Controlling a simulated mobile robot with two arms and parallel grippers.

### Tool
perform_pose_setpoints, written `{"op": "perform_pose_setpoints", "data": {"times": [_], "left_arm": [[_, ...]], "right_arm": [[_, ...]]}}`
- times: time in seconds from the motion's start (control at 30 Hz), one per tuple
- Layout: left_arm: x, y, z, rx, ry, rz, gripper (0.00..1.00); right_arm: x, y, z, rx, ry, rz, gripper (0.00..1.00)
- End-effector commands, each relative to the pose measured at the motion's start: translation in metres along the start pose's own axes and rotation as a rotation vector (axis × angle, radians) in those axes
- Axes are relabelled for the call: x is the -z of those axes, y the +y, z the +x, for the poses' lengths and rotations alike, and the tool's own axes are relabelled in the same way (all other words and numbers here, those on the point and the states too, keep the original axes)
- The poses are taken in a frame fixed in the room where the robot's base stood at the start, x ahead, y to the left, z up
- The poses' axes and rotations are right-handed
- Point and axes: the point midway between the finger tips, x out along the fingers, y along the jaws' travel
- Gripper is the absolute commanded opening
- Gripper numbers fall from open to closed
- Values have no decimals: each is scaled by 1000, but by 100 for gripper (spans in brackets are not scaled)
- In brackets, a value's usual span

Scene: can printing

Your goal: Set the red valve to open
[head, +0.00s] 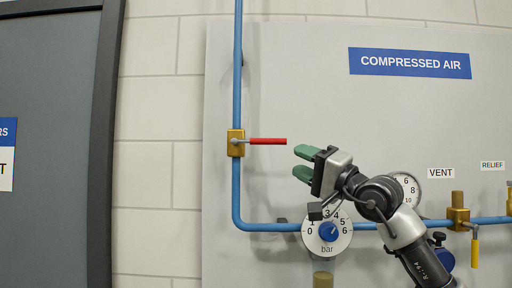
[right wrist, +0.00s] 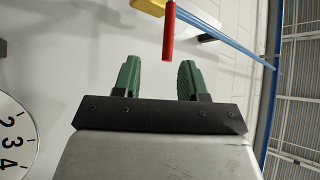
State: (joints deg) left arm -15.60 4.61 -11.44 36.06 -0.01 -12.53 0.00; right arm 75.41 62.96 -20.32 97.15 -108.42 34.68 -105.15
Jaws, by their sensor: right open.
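The red valve handle (head: 268,141) points to the right from its brass body (head: 236,143), across the vertical blue pipe (head: 237,90). My right gripper (head: 304,163) is open and empty, to the right of and slightly below the handle tip, apart from it. In the right wrist view the red handle (right wrist: 169,32) lies beyond the gap between the two green fingers (right wrist: 159,80), nearer the top edge. Part of the brass body (right wrist: 148,6) shows at the top there. My left gripper is not in view.
A round dial marked bar (head: 327,233) sits on the lower pipe, below my right gripper. A gauge (head: 405,188) is partly behind my right arm. A vent valve with a yellow handle (head: 475,252) stands at the right. The panel left of the vertical pipe is clear.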

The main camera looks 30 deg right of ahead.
Motion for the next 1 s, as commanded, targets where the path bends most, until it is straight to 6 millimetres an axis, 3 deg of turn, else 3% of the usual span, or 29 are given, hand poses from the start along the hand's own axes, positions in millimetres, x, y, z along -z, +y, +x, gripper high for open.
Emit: {"op": "perform_pose_setpoints", "data": {"times": [0.13,0.4,0.53,0.77,1.0], "left_arm": [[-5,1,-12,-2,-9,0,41],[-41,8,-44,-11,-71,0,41],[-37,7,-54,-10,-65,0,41],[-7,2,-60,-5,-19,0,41],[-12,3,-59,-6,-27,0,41]], "right_arm": [[2,-4,16,2,-1,2,42],[2,-6,68,2,-2,5,42],[1,-5,88,2,-1,3,42],[0,-2,106,2,0,2,42],[0,-1,107,2,0,1,42]]}}
